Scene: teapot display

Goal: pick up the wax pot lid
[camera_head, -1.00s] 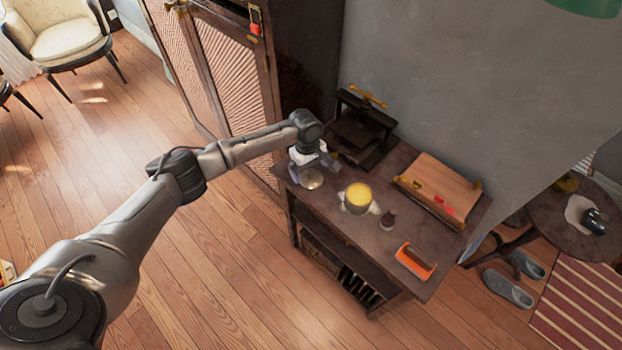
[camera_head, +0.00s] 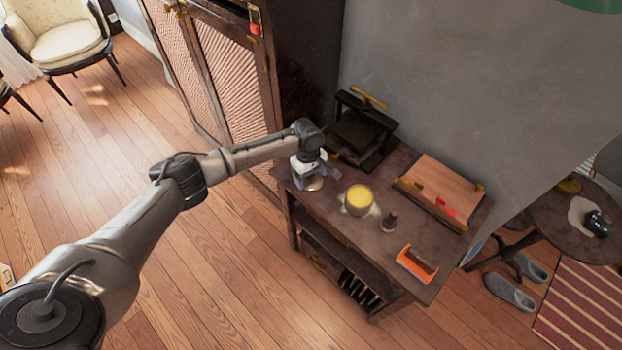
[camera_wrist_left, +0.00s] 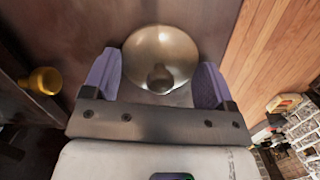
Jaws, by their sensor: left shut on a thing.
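The wax pot lid (camera_head: 313,184) is a round, shiny metal disc at the left end of the dark worktable (camera_head: 345,238). In the left wrist view the lid (camera_wrist_left: 160,50) shows its round knob toward me, between the two purple fingers. My left gripper (camera_head: 311,178) is down over the lid and shut on it, the fingers (camera_wrist_left: 155,82) to either side of the knob. The exact contact is hard to see. The lid appears to be at the tabletop. The wax pot (camera_head: 358,199), with yellow wax inside, stands open to the right. My right gripper is not in view.
A black press (camera_head: 360,130) stands behind my gripper. A wooden board (camera_head: 443,185), a small dark item (camera_head: 388,222) and an orange-framed tool (camera_head: 416,264) are farther right on the table. A tall cabinet (camera_head: 235,70) stands at the back left.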

